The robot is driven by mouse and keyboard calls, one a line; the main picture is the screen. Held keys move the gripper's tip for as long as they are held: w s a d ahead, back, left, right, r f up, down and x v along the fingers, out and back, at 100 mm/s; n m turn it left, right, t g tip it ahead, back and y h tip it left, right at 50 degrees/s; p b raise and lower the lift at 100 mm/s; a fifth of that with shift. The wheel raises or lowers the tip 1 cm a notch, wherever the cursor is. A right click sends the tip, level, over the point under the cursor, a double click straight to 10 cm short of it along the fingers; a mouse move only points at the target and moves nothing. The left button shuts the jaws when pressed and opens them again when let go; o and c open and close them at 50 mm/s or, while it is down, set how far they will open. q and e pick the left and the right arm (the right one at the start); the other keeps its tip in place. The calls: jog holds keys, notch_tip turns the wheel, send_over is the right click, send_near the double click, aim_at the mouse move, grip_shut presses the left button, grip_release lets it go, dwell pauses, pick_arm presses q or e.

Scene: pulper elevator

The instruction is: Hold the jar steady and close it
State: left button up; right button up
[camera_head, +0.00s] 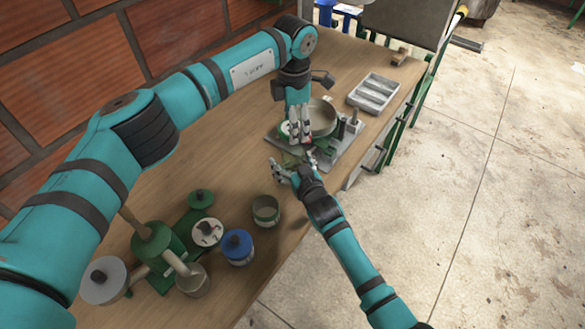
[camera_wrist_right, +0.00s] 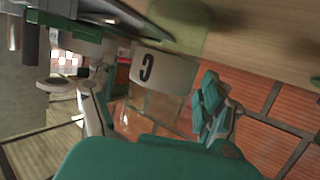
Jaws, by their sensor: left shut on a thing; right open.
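In the head view my left gripper (camera_head: 299,136) points down beside the round metal pan of the scale. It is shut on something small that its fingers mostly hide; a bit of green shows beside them. My right gripper (camera_head: 290,162) is open, just below and in front of the left one. In the right wrist view, a jar with a white label marked C (camera_wrist_right: 160,70) appears beyond the space between my open right fingers (camera_wrist_right: 150,90), apart from them. I cannot tell whether it is what the left gripper holds, or whether it has a lid.
An open jar (camera_head: 266,212), a blue-lidded jar (camera_head: 237,248), a green lid (camera_head: 201,199), a white lid (camera_head: 207,232) and a green hand-cranked device (camera_head: 152,240) stand near the front left. The scale pan (camera_head: 322,118) and a grey compartment tray (camera_head: 373,94) are behind. The table's right edge is close.

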grip_shut()
pick_arm(q)
jog(key=shift+f, duration=2.5)
